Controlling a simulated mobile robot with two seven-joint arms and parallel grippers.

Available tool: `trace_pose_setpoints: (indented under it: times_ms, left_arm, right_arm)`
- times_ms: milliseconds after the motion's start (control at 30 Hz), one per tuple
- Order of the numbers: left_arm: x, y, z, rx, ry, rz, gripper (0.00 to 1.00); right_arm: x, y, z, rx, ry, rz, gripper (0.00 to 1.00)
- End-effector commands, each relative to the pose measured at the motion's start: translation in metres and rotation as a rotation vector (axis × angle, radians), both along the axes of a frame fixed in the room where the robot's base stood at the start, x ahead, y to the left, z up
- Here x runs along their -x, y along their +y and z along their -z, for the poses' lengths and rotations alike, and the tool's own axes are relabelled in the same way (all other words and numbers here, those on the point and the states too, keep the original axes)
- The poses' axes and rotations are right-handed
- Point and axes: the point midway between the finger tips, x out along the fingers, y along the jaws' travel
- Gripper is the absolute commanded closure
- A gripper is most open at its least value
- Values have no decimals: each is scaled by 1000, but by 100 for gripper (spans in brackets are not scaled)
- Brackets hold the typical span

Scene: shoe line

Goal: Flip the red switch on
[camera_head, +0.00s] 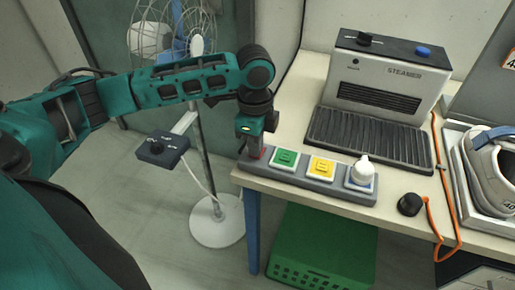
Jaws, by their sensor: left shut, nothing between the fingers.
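A grey switch strip (297,170) lies along the front edge of the table, with a green switch (285,158), a yellow switch (321,167) and a blue-edged white one at its right end. My left gripper (252,150) points down at the strip's left end, left of the green switch. It is shut with nothing held. A little red (261,153) shows beside its fingertips. The gripper covers most of the red switch there, so its position and any contact cannot be told. My right gripper is not in view.
A steamer (385,85) stands behind. A black knob-like object (409,204) with an orange cord and a white shoe (492,170) are at right. A fan and a control box (162,150) stand left of the table.

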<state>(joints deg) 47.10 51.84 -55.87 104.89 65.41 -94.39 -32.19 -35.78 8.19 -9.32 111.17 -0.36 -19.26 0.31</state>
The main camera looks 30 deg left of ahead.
Motion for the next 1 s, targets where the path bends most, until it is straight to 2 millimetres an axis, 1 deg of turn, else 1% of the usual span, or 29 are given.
trace_pose_setpoints:
  times_ms: [533,867,1000]
  left_arm:
    - [0,0,7,-1,1,1,100]
    - [0,0,-19,0,1,1,100]
    - [0,0,-27,0,-1,0,100]
  right_arm:
    - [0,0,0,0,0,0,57]
    - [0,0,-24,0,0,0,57]
    - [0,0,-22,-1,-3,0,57]
